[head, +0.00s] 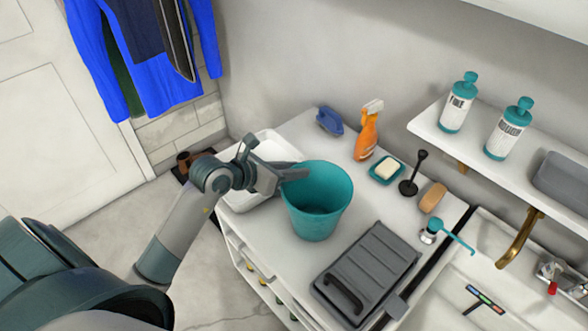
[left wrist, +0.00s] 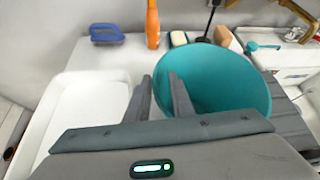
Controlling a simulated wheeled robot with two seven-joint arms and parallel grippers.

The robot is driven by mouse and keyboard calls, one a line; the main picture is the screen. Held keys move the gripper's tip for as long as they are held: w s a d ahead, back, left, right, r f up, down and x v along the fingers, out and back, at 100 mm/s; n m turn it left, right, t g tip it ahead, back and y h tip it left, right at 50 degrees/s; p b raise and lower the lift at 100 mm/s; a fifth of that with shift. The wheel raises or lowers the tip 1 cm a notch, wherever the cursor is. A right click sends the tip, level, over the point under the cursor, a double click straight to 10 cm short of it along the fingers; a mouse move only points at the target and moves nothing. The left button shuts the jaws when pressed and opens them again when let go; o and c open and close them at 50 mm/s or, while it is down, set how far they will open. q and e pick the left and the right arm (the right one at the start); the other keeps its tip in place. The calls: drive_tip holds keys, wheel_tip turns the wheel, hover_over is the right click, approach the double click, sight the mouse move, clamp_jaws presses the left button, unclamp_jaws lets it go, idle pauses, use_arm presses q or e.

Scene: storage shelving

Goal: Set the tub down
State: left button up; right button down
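The teal tub (head: 318,205) is upright on the white counter, between the white basin and the grey ridged case. It appears to rest on the counter. In the left wrist view the tub (left wrist: 225,85) is right of the fingers, its open mouth facing up. My left gripper (head: 296,172) is at the tub's left rim. In the left wrist view its two fingers (left wrist: 160,84) are apart, with pale counter showing between them. The right finger overlaps the tub's rim; whether it touches cannot be told. My right gripper is not in view.
A white basin (head: 238,196) lies left of the tub and a grey ridged case (head: 375,262) lies to its front right. Behind stand a blue brush (head: 329,122), an orange spray bottle (head: 367,135), a soap dish (head: 376,178) and a black plunger (head: 411,182).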

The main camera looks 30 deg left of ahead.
use_arm(q)
drive_tip(key=shift+r, duration=0.15)
